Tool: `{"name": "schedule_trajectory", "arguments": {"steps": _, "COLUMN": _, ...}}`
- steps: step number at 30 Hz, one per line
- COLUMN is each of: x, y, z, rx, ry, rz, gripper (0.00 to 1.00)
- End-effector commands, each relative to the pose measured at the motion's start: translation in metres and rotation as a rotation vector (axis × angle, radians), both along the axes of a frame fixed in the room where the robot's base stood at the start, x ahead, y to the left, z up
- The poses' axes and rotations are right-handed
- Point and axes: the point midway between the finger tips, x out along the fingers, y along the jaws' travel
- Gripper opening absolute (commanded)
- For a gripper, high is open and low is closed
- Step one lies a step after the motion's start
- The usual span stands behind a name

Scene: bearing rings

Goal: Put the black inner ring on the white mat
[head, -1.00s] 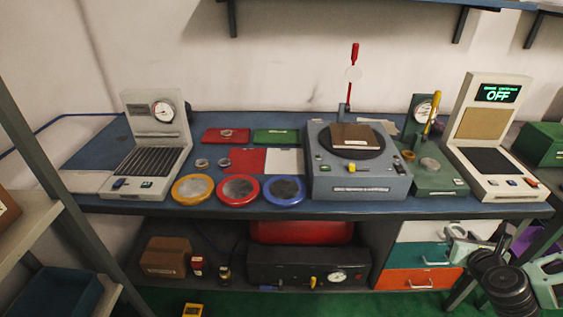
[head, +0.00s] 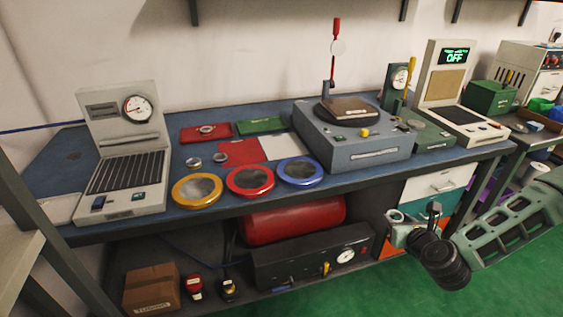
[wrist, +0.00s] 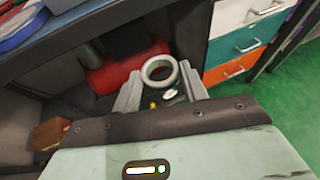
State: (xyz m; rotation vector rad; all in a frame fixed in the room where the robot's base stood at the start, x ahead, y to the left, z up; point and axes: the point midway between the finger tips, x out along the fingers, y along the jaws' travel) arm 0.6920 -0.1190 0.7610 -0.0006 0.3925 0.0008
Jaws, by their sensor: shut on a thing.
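My gripper (wrist: 160,88) in the wrist view is shut on a ring (wrist: 147,73), held between the two pale fingers. The ring looks pale grey there, not plainly black, with an open centre. In the head view my gripper (head: 400,232) hangs at the lower right, in front of the bench and below its top. The white mat (head: 284,147) lies flat on the blue bench, right of a red mat (head: 242,152) and left of the grey machine. Its visible surface is bare.
Yellow (head: 196,190), red (head: 250,181) and blue (head: 300,172) round dishes line the bench's front edge before the mats. The grey machine (head: 352,140) stands right of the white mat. Drawers (head: 437,184) are behind my gripper.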

Motion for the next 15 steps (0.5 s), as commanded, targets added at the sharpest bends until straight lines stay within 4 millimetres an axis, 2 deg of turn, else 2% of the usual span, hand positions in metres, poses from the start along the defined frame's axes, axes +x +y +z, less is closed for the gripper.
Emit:
{"name": "schedule_trajectory", "arguments": {"steps": 1, "x": 0.0, "y": 0.001, "z": -0.02, "rx": -0.001, "ry": -0.001, "rz": 0.003, "gripper": 0.15}}
{"name": "schedule_trajectory", "arguments": {"steps": 6, "x": -0.006, "y": 0.007, "z": -0.058, "rx": -0.005, "ry": 0.0, "rz": 0.016, "gripper": 0.15}}
{"name": "schedule_trajectory", "arguments": {"steps": 15, "x": -0.012, "y": 0.008, "z": -0.062, "rx": -0.009, "ry": -0.007, "rz": 0.029, "gripper": 0.15}}
